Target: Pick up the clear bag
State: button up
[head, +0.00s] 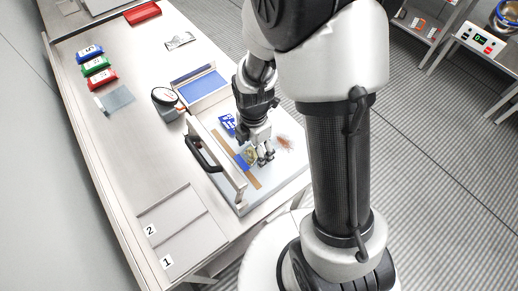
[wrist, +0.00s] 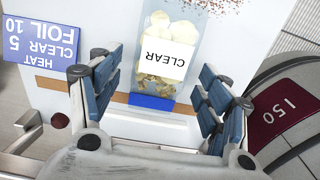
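The clear bag (wrist: 183,32) lies flat on a pale surface in the wrist view. It has a white CLEAR label (wrist: 162,58), pale chip-like contents and a blue band at its near end. It also shows in the head view (head: 249,156), partly hidden by my gripper. My gripper (wrist: 162,68) is open, with its blue-padded fingers apart on either side of the bag's near end. Nothing is held between them. In the head view my gripper (head: 265,157) is low over the board; whether it touches the bag cannot be told.
A brown strip (wrist: 50,84) runs under the bag's blue end. A blue sign (wrist: 40,42) reads HEAT, CLEAR 5, FOIL 10. A sealer with a black handle (head: 203,155) stands left of my gripper.

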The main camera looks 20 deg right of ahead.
jog(key=c, duration=0.6)
